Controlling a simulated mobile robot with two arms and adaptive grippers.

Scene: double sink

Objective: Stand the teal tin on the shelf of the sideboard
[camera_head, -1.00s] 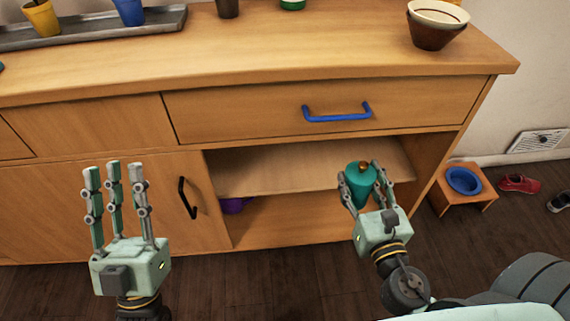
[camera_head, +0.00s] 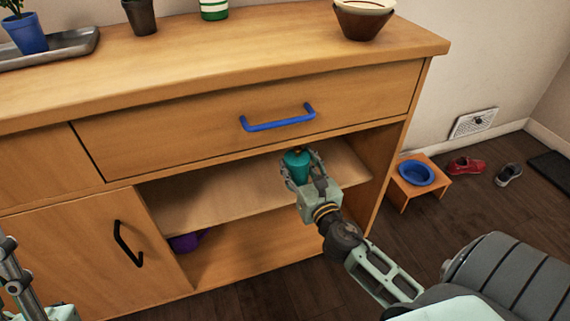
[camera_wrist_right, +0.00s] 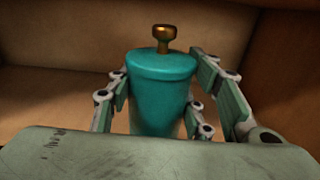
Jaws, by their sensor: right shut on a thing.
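The teal tin (camera_head: 297,165) has a lid with a brass knob and is upright in my right gripper (camera_head: 306,174). In the right wrist view the tin (camera_wrist_right: 161,95) stands between the fingers, which are closed on its sides. The gripper and tin are at the shelf (camera_head: 225,200) of the sideboard (camera_head: 290,75), inside the open bay under the drawer. Whether the tin's base touches the shelf is hidden. My left gripper (camera_head: 20,285) is only partly in view at the lower left corner, and its finger state is unclear.
The drawer with a blue handle (camera_head: 278,118) is above the bay. A cupboard door with a black handle (camera_head: 127,244) is to the left. A purple thing (camera_head: 187,242) lies below the shelf. A small stool with a blue bowl (camera_head: 417,173) stands right of the sideboard.

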